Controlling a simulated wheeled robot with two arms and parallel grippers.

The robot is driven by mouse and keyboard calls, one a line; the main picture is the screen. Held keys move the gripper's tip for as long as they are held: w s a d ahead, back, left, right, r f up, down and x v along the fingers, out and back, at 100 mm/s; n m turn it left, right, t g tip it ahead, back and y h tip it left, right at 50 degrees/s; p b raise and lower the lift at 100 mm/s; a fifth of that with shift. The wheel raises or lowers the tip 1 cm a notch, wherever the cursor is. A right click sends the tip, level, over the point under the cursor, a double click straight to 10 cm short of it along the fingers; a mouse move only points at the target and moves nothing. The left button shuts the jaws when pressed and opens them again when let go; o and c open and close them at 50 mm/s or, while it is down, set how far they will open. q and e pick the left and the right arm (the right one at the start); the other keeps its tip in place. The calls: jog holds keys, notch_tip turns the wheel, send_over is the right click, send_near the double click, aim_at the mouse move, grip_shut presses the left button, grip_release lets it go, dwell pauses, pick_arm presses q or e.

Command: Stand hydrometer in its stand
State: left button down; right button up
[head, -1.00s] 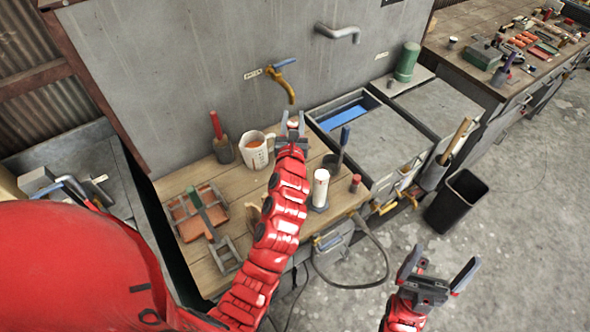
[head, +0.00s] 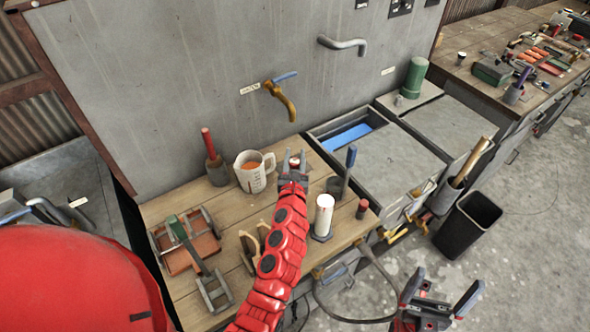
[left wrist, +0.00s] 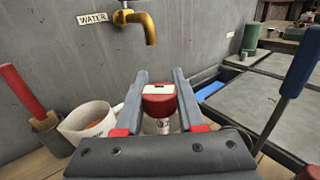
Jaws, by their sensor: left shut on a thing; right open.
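My left gripper (head: 292,157) is shut on a small red-topped thing (left wrist: 158,100), which I take to be the hydrometer. In the left wrist view it has a white patch on its red top and a pale, marked part below, between the fingers. Its lower end is hidden by the gripper. My right gripper (head: 443,290) is open and empty over the floor at lower right.
A dark cup (head: 336,187) holds a blue-handled tool. A small red-topped item (head: 362,208) is near the bench edge. A brass tap (head: 281,99) is above.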

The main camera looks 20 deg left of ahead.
pick_arm(q)
notch_tip(320, 180, down, 3)
jog(key=shift+s+r+b, duration=0.1)
jog(key=shift+b, duration=0.6)
jog(key=shift+f, duration=0.25)
jog(key=c, duration=0.5)
grip_release()
jog(key=shift+r, duration=0.1)
